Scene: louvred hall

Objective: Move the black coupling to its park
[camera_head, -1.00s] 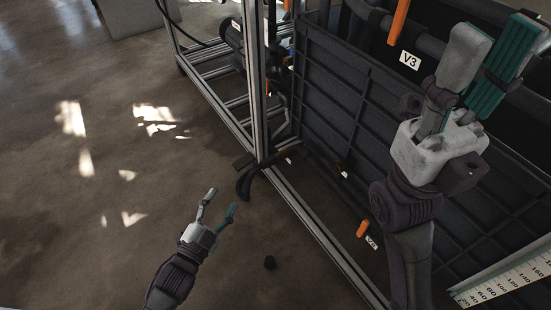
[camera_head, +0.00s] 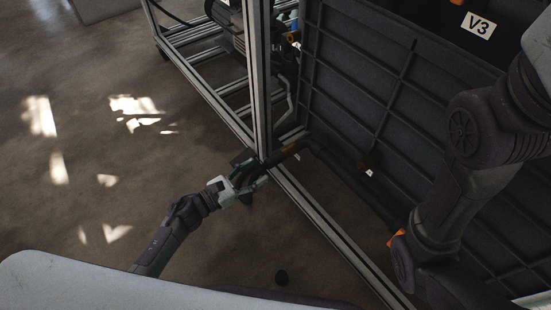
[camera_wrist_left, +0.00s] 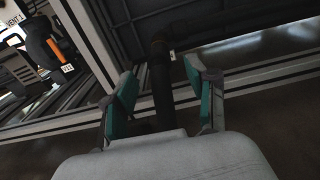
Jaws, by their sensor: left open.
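The black coupling appears to be the dark end of a thick black hose (camera_wrist_left: 158,75), seen between my left fingers in the left wrist view. I cannot make out the park.
A metal profile frame (camera_head: 325,225) runs beside my left gripper, with a dark ribbed tank wall (camera_head: 370,95) behind it. A label V3 (camera_head: 478,25) is on the tank. The floor at left is clear.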

